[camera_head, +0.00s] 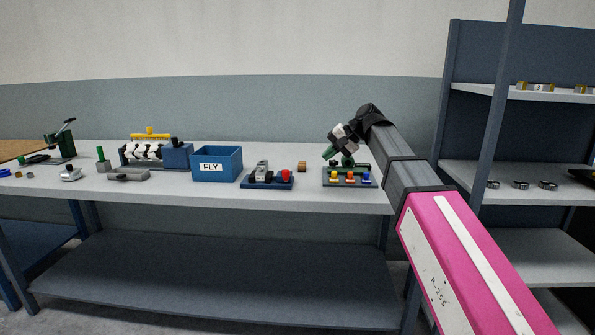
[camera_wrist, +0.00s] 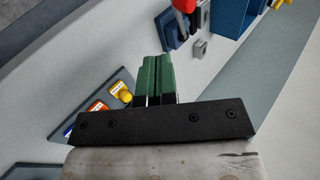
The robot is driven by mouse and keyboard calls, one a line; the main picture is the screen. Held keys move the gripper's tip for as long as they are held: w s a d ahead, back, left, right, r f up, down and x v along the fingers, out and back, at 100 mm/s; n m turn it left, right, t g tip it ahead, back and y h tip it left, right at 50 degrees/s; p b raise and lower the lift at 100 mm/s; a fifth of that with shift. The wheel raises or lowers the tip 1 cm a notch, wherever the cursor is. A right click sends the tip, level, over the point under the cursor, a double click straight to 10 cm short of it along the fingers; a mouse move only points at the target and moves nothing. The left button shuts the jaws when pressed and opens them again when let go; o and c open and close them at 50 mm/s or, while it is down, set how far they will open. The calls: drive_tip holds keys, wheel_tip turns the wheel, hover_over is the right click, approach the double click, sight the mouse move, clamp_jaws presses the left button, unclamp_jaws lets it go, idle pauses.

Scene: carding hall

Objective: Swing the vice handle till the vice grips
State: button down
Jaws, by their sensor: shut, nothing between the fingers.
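What looks like the vice (camera_head: 262,172) sits on a dark blue base plate on the bench, with grey blocks and a red knob (camera_head: 285,175) at its right end. In the wrist view the red part (camera_wrist: 184,5) shows at the top edge, partly cut off. I cannot tell how far the jaws stand apart. My gripper (camera_head: 329,153) has green fingers, pressed together and empty. It hangs above the bench to the right of the vice, apart from it, over the button panel. The shut fingers also show in the wrist view (camera_wrist: 153,62).
The button panel (camera_head: 341,185) with coloured knobs stands below my gripper. A blue FLY bin (camera_head: 230,174) is left of the vice. A shelf rack (camera_head: 470,167) stands at the right. The bench's front strip is clear.

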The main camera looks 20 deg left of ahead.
sight(286, 175)
drive_tip(key=shift+g, duration=0.3)
drive_tip(key=x, duration=0.9)
drive_tip(key=shift+w+a+f, duration=0.15)
drive_tip(key=shift+w+a, duration=0.05)
drive_tip(key=shift+w, duration=0.1)
drive_tip(key=a, duration=0.3)
drive_tip(key=shift+s, duration=0.3)
drive_tip(key=shift+s+a, duration=0.1)
drive_tip(key=shift+a, duration=0.4)
drive_tip(key=shift+s+a, duration=0.7)
drive_tip(key=shift+s, duration=0.05)
drive_tip(key=shift+s, duration=0.1)
